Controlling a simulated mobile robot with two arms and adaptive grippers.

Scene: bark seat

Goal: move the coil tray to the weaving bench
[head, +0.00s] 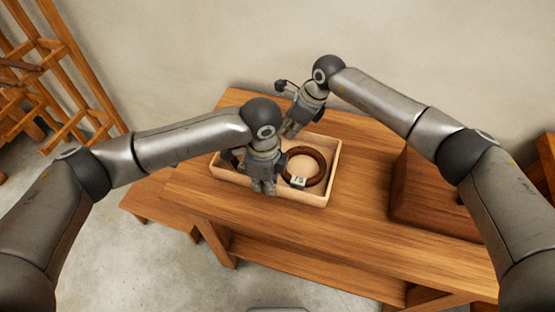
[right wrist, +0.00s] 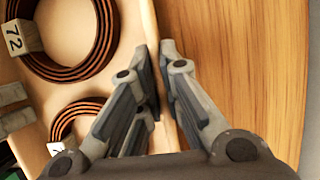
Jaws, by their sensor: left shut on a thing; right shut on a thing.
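The coil tray (head: 333,174) is a shallow pale wooden box on or just over the wooden bench top (head: 372,188); I cannot tell whether it touches. A dark brown ring-shaped coil (head: 323,165) with a numbered tag lies inside. In the right wrist view the tray floor (right wrist: 118,60) holds this coil (right wrist: 62,75) and part of a second coil (right wrist: 68,122). My left gripper (head: 264,188) is shut on the tray's near wall. My right gripper (head: 289,132) is shut on the far wall, which also shows between its fingers in the right wrist view (right wrist: 158,62).
A brown wooden box (head: 430,205) stands on the bench to the right of the tray. Bare bench top lies between them. A wooden rack (head: 55,70) stands at the left by the wall. A lower wooden surface (head: 150,198) and concrete floor (head: 140,260) lie left of the bench.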

